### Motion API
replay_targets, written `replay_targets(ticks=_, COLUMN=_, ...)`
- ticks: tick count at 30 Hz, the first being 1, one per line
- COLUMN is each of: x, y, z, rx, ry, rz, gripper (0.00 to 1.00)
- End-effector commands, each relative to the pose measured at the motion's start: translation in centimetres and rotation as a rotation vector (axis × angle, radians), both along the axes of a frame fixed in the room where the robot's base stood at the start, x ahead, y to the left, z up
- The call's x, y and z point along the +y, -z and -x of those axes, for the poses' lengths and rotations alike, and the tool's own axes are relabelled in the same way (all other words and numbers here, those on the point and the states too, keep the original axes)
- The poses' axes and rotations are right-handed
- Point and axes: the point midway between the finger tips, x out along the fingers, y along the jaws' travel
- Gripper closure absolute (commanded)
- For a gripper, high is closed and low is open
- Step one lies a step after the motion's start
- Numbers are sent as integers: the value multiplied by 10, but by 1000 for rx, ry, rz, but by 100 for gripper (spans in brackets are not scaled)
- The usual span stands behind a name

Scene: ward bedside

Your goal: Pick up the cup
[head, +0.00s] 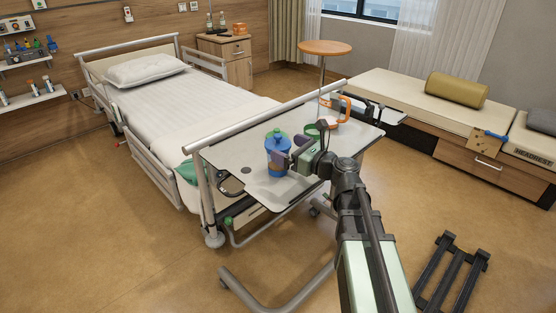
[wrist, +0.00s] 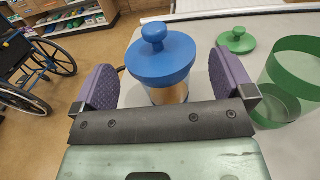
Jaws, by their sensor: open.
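A container with a knobbed blue lid (wrist: 162,60) stands on the overbed table. Its lower body looks clear with a tan tint in the wrist view and is partly hidden by my gripper's front bar. It also shows as a blue shape (head: 277,145) in the head view. My gripper (wrist: 165,82) is open, with one purple pad on each side of this container and gaps visible beside the lid. A green see-through cup-like vessel (wrist: 293,82) stands to the right, outside the jaws. An orange-handled item (head: 342,105) lies farther back; I cannot tell whether it is a cup.
The overbed table (head: 228,153) carries these things. A loose green knobbed lid (wrist: 237,40) lies behind the green vessel. The bed (head: 190,100) is behind and left, with its rail close to the table. A wheelchair (wrist: 35,62) shows at the left of the wrist view.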

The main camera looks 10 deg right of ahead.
Motion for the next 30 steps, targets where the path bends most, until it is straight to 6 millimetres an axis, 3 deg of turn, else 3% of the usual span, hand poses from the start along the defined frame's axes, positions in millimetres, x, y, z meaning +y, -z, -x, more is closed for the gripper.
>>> replay_targets(ticks=6, x=24, y=-1, z=-30, rx=-1, ry=-2, rz=1, gripper=0)
replay_targets(ticks=12, x=24, y=-1, z=-30, rx=-1, ry=0, rz=1, gripper=0)
replay_targets(ticks=23, x=24, y=-1, z=-30, rx=-1, ry=-1, rz=1, gripper=55)
replay_targets(ticks=30, x=24, y=-2, z=-30, rx=-1, ry=-1, rz=1, gripper=57)
